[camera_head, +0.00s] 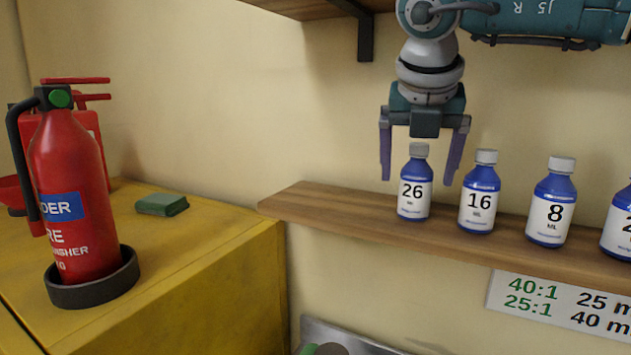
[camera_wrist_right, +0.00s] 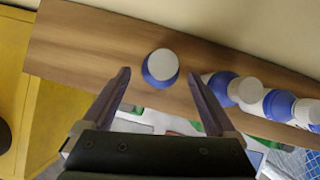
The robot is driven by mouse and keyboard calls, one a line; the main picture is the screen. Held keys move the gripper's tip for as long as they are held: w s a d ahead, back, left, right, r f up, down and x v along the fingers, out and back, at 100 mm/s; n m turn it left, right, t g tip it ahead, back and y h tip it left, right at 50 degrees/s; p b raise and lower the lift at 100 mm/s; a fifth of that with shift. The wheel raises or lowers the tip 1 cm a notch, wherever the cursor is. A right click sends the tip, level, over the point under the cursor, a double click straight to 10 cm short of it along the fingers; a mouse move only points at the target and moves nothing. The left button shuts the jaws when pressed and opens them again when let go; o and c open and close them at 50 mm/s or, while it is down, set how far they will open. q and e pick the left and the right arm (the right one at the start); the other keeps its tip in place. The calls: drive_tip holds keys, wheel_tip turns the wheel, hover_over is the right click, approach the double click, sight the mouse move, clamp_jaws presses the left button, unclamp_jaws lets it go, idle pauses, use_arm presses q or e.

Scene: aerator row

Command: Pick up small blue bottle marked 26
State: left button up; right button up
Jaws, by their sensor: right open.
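The small blue bottle marked 26 (camera_head: 414,188) stands upright at the left of a row on the wooden shelf. It has a grey-white cap and a white label. My right gripper (camera_head: 418,180) points down over it, open, with one finger to each side of the bottle in the head view. In the right wrist view the bottle's cap (camera_wrist_right: 162,65) shows ahead of and between the open fingertips (camera_wrist_right: 160,72), with nothing held. I cannot tell whether a finger touches it. My left gripper is not in view.
Bottles marked 16 (camera_head: 479,197) and 8 (camera_head: 552,208) and another at the right edge stand along the wooden shelf (camera_head: 285,203). A yellow cabinet (camera_head: 220,270) at left bears a red fire extinguisher (camera_head: 72,190) and a green sponge-like block (camera_head: 162,204). The shelf's left end is clear.

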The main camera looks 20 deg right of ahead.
sight(416, 188)
drive_tip(key=b+x, duration=0.1)
drive_tip(key=x, duration=0.3)
drive_tip(key=shift+f+b, duration=0.25)
drive_tip(key=shift+b, duration=0.1)
drive_tip(key=shift+r, duration=0.1)
drive_tip(key=shift+s, duration=0.1)
clamp_jaws()
